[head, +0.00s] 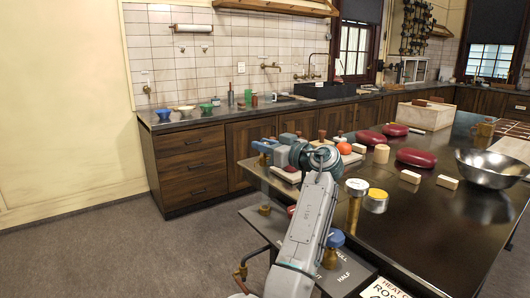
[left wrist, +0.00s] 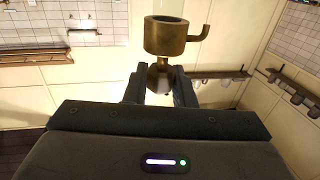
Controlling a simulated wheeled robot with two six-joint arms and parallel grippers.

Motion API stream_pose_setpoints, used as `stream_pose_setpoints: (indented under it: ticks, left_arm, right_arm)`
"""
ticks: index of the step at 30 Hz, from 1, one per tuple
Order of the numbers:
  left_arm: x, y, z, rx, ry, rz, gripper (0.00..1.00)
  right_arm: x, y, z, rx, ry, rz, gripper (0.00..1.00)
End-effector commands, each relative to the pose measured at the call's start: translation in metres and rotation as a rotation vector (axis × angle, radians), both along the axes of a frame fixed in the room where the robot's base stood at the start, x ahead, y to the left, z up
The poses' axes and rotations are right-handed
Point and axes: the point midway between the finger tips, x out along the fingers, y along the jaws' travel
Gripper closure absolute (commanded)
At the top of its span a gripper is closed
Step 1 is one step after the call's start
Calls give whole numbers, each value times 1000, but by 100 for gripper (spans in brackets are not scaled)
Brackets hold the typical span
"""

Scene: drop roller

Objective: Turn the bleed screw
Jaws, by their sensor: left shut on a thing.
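In the left wrist view a round brass cup with a hooked side spout (left wrist: 168,38) stands just beyond my fingers. A narrow brass piece below it, which looks like the bleed screw (left wrist: 161,72), sits between the fingertips. My left gripper (left wrist: 160,88) is shut on that piece. In the head view my left arm rises from the bottom centre, over the near left end of the dark table (head: 440,235). The fingertips and their hold are hard to make out there. My right gripper is not in view.
A blue-topped brass knob (head: 335,239) stands on a panel marked full and half, beside my left arm. Brass and yellow-topped cylinders (head: 376,200), red pads (head: 416,158), pale blocks and a metal bowl (head: 492,168) are on the table. Floor at left is clear.

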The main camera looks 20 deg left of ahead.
Motion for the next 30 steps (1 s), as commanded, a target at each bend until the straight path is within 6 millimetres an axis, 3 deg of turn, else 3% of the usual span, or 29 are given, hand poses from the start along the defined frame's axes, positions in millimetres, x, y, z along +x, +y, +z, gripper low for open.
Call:
stream_pose_setpoints:
  ticks: [6, 11, 30]
  left_arm:
    - [1, 0, -2, 2, 2, 134, 100]
    - [1, 0, 0, 2, 3, 248, 100]
    - [0, 0, 0, 0, 3, 503, 100]
  right_arm:
    - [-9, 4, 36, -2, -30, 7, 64]
    - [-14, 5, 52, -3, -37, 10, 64]
    - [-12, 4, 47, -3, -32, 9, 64]
